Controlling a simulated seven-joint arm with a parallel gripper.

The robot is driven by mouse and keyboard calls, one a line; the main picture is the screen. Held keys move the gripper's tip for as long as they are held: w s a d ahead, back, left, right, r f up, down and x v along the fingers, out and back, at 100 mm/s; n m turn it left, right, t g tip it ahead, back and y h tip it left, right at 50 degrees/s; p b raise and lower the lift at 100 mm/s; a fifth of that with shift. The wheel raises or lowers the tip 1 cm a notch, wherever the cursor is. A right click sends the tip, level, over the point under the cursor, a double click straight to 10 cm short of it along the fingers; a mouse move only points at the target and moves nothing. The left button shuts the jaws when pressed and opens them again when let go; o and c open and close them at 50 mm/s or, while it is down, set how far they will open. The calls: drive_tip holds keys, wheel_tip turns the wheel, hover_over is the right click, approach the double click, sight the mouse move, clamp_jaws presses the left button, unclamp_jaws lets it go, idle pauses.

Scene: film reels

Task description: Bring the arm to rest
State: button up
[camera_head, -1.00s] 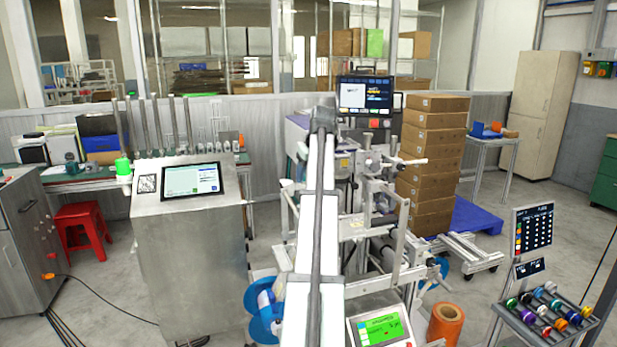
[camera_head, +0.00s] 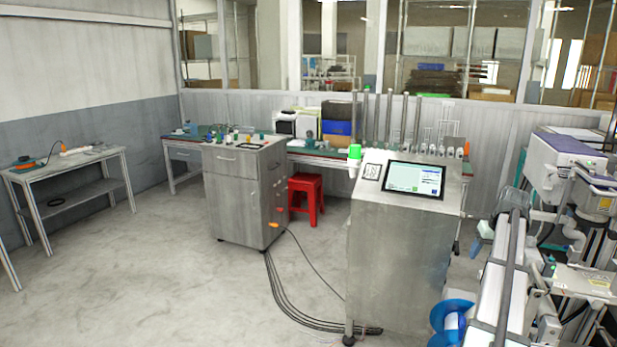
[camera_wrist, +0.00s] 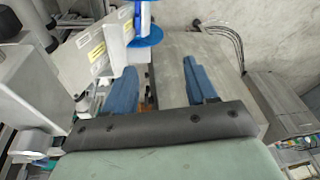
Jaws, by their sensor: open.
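My gripper (camera_wrist: 160,66) shows in the wrist view as two blue fingers standing well apart. It is open, and I see nothing held between the fingers. Below the fingers is the dark edge of my gripper's body. Beyond them are a grey metal surface and pale machine parts, seen from above.
A steel cabinet with a screen (camera_head: 405,235) stands right of centre. A machine with a blue reel (camera_head: 452,316) is at the right. A grey drawer cabinet (camera_head: 240,190), red stool (camera_head: 305,197) and side table (camera_head: 75,180) stand left. The left floor is clear apart from cables.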

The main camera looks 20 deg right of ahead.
drive_tip(key=w+a+f+g+y, duration=0.1)
drive_tip(key=w+a+f, duration=0.4)
drive_tip(key=a+f, duration=0.55)
drive_tip(key=s+a+f+n+g+y, duration=0.1)
drive_tip(key=a+f+n+g+y, duration=0.15)
drive_tip(key=a+f, duration=2.6)
drive_tip(key=s+a+f+n+g+h, duration=0.15)
drive_tip(key=s+a+f+g, duration=0.25)
drive_tip(key=s+a+f, duration=1.05)
drive_tip(key=s+a+f+n+g, duration=0.1)
drive_tip(key=s+a, duration=0.4)
drive_tip(key=s, duration=0.3)
drive_tip(key=s+a+f+g+h, duration=0.1)
drive_tip(key=s+a+f, duration=0.1)
drive_tip(key=s+a, duration=0.3)
drive_tip(key=s, duration=0.4)
drive_tip(key=shift+a+n, duration=0.25)
drive_tip(key=shift+n, duration=0.15)
